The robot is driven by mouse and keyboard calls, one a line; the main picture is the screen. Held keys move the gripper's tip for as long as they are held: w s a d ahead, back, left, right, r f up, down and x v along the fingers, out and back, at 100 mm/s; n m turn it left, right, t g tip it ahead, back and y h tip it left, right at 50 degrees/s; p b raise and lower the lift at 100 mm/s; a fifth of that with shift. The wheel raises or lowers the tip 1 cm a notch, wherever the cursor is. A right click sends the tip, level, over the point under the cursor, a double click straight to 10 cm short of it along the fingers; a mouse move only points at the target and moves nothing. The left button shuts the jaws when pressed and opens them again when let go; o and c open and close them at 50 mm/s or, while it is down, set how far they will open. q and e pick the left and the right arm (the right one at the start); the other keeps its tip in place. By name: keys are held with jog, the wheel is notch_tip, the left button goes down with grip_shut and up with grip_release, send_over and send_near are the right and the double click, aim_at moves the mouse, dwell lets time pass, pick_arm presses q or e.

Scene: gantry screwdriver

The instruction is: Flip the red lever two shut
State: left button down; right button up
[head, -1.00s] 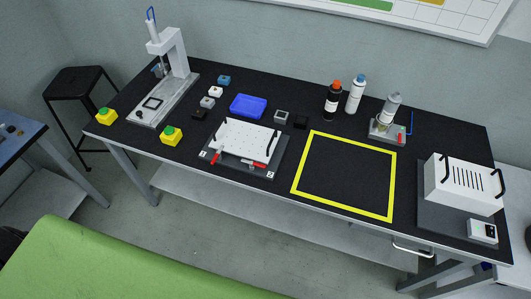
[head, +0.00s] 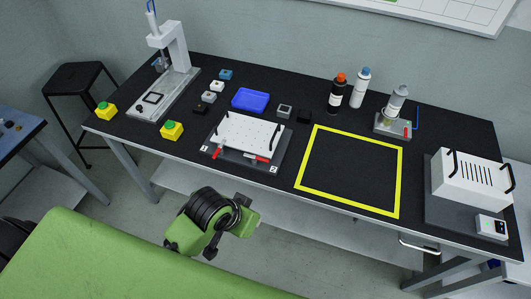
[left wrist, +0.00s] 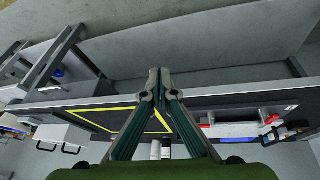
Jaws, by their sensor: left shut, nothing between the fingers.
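The clamping fixture with a white perforated plate (head: 246,134) sits on a dark base (head: 241,160) near the table's front edge. Red lever two (head: 262,159), by the label 2, lies along the front of the plate. Red lever one (head: 217,153), by the label 1, points out toward the front left. In the left wrist view a red bar (left wrist: 232,130), seemingly lever two, lies right of my fingers, with another red handle (left wrist: 271,119) further right. My left gripper (left wrist: 160,74) is shut and empty, apart from the levers. In the head view its fingertips cannot be made out. My right gripper is not in view.
A yellow-framed square (head: 350,170) lies right of the fixture. A blue tray (head: 250,98) and small blocks lie behind. Bottles (head: 337,94) stand at the back, and a white box (head: 470,177) at the right.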

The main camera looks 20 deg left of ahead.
pick_arm(q)
jog(key=w+d+r, duration=0.4)
jog(key=w, duration=0.1)
jog(key=n+y, duration=0.2)
send_near(267, 156)
notch_tip(267, 156, up, 3)
jog(key=shift+s+r+g, duration=0.2)
jog(key=shift+g, duration=0.1)
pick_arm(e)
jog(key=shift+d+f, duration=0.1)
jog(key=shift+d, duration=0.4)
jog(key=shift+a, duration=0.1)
pick_arm(q)
jog(key=x, duration=1)
jog(key=shift+a, duration=0.1)
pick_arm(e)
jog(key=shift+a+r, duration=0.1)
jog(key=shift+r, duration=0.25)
pick_arm(q)
jog(key=shift+p, duration=0.4)
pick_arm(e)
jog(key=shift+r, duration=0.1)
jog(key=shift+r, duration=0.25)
